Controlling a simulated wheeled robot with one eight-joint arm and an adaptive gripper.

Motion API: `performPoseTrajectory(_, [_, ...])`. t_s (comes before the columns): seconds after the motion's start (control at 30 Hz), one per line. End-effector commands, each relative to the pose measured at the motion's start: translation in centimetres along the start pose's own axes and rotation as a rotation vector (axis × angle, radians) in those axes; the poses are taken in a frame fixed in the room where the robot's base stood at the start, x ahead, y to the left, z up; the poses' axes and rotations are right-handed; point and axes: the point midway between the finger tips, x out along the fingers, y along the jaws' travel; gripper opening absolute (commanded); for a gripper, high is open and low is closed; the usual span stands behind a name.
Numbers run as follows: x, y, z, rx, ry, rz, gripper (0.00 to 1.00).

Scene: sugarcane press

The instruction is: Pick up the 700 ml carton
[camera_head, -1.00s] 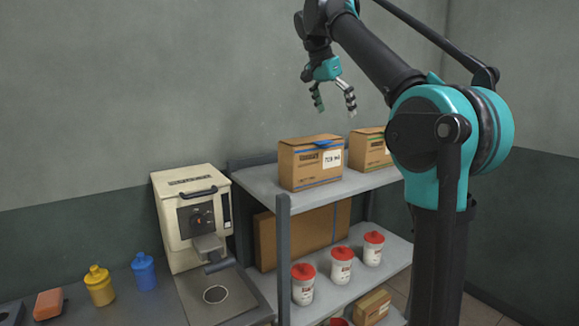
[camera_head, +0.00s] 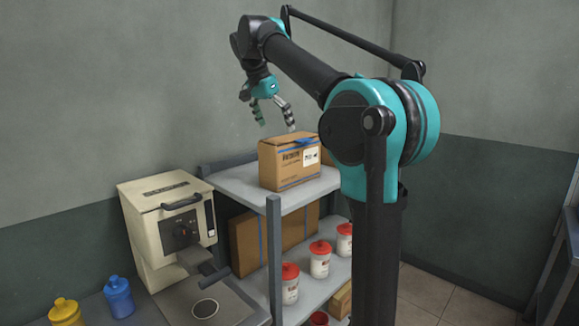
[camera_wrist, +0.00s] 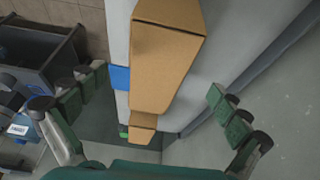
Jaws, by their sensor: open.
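The carton (camera_head: 288,165) is a brown cardboard box with blue tape and a white label on its front. It stands upright on the top shelf in the head view; its label looks like 700 ml but is small. My gripper (camera_head: 277,124) is open and empty, fingers pointing down, close above the carton's top. In the wrist view, a brown cardboard surface (camera_wrist: 165,60) lies between the spread fingers of my gripper (camera_wrist: 158,85). I cannot tell whether any finger touches it.
The grey shelf unit's top (camera_head: 235,185) has bare room left of the carton. Below are white tubs with red lids (camera_head: 320,260) and a large brown box (camera_head: 250,245). A cream press machine (camera_head: 165,225) stands left, near a blue bottle (camera_head: 118,297) and yellow bottle (camera_head: 65,312).

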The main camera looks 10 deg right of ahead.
Motion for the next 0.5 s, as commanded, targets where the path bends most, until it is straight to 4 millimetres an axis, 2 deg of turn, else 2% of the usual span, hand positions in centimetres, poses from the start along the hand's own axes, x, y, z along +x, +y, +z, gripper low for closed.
performPoseTrajectory(0.1, [2.3, 0.1, 0.0, 0.001, 0.000, 0.000, 1.00])
performPoseTrajectory(0.2, [3.7, 0.0, 0.0, 0.001, 0.000, 0.000, 1.00])
performPoseTrajectory(0.5, [5.8, 0.0, 0.0, 0.001, 0.000, 0.000, 1.00])
